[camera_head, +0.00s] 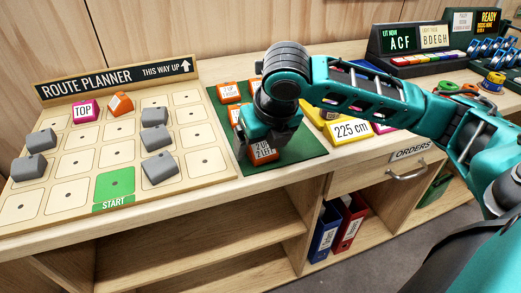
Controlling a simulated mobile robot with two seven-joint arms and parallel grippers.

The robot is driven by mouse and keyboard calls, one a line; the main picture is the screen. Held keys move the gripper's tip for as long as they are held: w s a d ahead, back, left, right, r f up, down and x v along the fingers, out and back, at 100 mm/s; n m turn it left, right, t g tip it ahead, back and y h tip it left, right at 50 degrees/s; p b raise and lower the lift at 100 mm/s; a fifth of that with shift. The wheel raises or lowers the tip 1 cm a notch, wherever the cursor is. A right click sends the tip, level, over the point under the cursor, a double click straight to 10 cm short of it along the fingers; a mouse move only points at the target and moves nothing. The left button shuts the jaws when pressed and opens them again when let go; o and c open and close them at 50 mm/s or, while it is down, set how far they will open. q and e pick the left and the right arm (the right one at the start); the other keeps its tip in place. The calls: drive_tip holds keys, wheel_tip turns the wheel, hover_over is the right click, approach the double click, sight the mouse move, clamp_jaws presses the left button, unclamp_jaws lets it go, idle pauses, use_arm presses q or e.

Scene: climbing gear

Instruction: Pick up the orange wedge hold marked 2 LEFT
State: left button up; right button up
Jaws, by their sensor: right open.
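The orange wedge hold (263,153), with a white label ending in "2 LEFT", lies near the front of the green mat (301,150). My right gripper (267,143) comes down over this hold and hides its back part. The jaws are open and at or just above the hold; I cannot tell whether they touch it. More orange holds, one of them (229,93) at the back left, lie on the mat, partly behind the gripper. My left gripper is not in view.
The route planner board (58,195) on the left carries a pink TOP hold (86,111), an orange hold (121,103) and several grey holds (160,167). A yellow 225 cm block (349,130) stands right of the mat. Binders (347,222) stand on the shelf below.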

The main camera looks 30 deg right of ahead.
drive_tip(key=c, duration=1.2)
drive_tip(key=shift+o, duration=0.2)
drive_tip(key=shift+r, duration=0.15)
